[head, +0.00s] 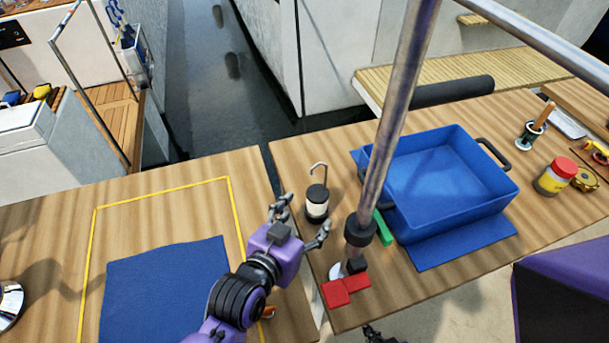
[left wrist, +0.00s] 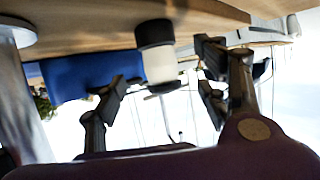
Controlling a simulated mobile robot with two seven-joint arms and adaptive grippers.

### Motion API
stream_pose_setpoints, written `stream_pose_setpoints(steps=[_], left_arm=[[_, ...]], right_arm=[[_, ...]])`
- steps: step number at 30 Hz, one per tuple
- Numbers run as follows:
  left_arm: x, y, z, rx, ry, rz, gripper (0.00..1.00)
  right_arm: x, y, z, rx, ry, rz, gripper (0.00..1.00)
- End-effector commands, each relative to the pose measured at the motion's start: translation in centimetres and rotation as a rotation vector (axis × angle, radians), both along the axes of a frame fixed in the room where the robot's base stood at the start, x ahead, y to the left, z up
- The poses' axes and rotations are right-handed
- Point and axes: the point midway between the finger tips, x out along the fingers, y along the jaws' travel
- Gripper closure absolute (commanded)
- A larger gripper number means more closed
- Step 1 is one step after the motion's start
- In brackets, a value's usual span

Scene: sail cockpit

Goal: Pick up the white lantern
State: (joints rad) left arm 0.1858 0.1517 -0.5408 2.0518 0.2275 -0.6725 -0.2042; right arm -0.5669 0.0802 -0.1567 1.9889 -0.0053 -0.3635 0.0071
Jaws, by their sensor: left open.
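The white lantern (head: 317,203) stands upright on the wooden table, with a black top and base and a wire hook above. My left gripper (head: 304,220) is open, just in front of the lantern, its fingers spread toward it. In the left wrist view the picture is upside down, and the lantern (left wrist: 160,66) shows between and beyond the open fingers (left wrist: 167,80). I see no grip on it. A small dark part at the bottom edge of the head view looks like my right gripper (head: 376,335); it is mostly cut off.
A metal pole (head: 396,110) rises right of the lantern, with red blocks (head: 345,289) and a green item (head: 383,228) near its foot. A blue bin (head: 455,212) stands further right. A blue cloth (head: 165,288) lies left inside a yellow outline. A gap splits the tables.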

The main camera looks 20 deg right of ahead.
Motion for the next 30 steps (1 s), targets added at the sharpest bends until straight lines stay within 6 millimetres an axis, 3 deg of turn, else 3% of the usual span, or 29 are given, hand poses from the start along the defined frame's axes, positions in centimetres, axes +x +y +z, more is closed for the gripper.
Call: stream_pose_setpoints(steps=[11, 20, 30], left_arm=[[3.4, -3.3, -2.0, -0.002, -0.001, -0.001, 0.33], [3.9, -3.7, -2.3, 0.0, -0.001, 0.0, 0.33], [3.9, -3.6, -2.3, 0.001, -0.001, 0.0, 0.75]], right_arm=[[-0.3, 0.0, 0.2, 0.002, 0.005, -0.002, 1.0], [-0.4, 0.0, 0.2, 0.002, 0.005, -0.002, 1.0], [-0.3, 0.1, 0.2, 0.003, 0.005, -0.003, 1.0]])
